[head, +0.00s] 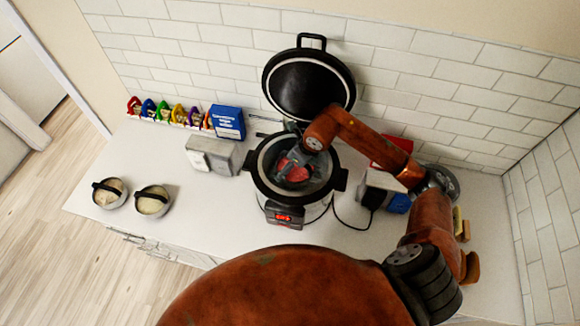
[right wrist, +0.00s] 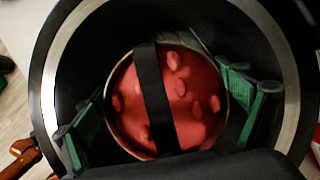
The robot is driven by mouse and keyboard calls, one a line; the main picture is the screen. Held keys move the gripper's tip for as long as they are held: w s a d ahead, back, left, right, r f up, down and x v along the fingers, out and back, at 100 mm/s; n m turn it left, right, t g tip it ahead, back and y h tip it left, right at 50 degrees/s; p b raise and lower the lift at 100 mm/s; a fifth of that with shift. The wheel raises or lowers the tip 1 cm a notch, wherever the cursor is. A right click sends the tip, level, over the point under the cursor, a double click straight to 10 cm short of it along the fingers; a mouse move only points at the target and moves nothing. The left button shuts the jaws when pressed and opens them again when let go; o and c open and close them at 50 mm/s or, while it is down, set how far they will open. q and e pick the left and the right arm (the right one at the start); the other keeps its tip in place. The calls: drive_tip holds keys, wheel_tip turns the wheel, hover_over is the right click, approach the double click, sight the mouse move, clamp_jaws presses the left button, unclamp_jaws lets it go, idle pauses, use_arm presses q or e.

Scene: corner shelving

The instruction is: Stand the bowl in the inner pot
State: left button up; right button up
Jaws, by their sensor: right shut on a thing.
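The bowl (right wrist: 188,92) has a pale rim, red lumpy contents and a black strap handle across its top. In the right wrist view it is inside the dark inner pot (right wrist: 88,62), within the pot's rim. In the head view the bowl's red contents (head: 296,172) show partly, below my gripper, in the inner pot (head: 262,165) of an open cooker. My right gripper (right wrist: 165,95) reaches down into the pot, its green fingers on both sides of the bowl, holding it. Whether the bowl touches the pot's floor is hidden. My left gripper is not in view.
The cooker's black lid (head: 308,88) stands open behind the pot. Two handled bowls, one of them here (head: 153,201), stand on the counter at left. A blue box (head: 228,122), a grey appliance (head: 212,156) and colourful packets stand near the wall.

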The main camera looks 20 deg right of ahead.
drive_tip(key=shift+s+f, duration=0.1)
drive_tip(key=shift+f, duration=0.95)
drive_tip(key=o, duration=1.3)
drive_tip(key=shift+f, duration=0.1)
drive_tip(key=shift+c, duration=0.2)
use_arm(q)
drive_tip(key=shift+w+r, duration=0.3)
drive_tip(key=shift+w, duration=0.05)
use_arm(e)
drive_tip(key=shift+o, duration=1)
drive_tip(key=shift+r, duration=0.3)
drive_tip(key=b+v, duration=0.2)
drive_tip(key=v, duration=0.8)
drive_tip(key=shift+d+r, duration=0.1)
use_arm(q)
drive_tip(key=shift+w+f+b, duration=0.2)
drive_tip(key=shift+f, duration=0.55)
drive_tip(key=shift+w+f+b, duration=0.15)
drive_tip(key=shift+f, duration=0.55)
use_arm(e)
drive_tip(key=shift+s+r, duration=0.25)
drive_tip(key=shift+r, duration=0.4)
